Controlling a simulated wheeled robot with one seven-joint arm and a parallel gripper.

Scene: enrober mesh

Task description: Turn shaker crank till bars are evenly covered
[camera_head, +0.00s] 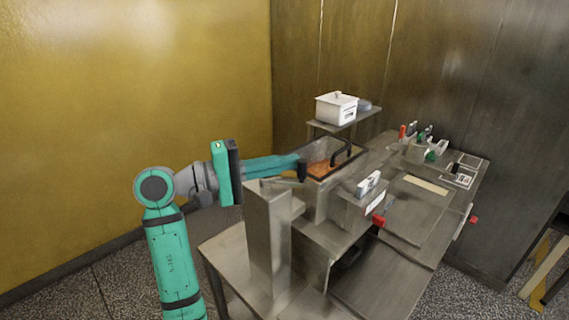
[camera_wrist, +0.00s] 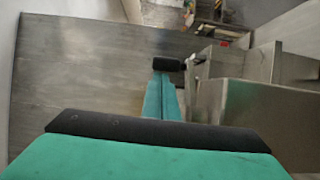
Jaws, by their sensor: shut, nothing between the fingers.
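The crank has a black grip (camera_head: 302,170) beside the steel hopper housing in the head view. In the wrist view the black grip (camera_wrist: 168,64) sits at the end of a short metal arm (camera_wrist: 197,59). My gripper (camera_head: 297,161) has its long teal fingers together, with their tips right at the grip. In the wrist view my gripper (camera_wrist: 166,77) is shut and empty, its tips just short of or touching the grip; I cannot tell which. Orange-brown material (camera_head: 320,169) shows inside the open-topped hopper. I cannot make out any bars.
A steel post (camera_head: 268,235) stands close below my gripper. A black arched handle (camera_head: 347,154) rises over the hopper. A tool caddy (camera_head: 428,149) and red knobs (camera_head: 378,221) are further right.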

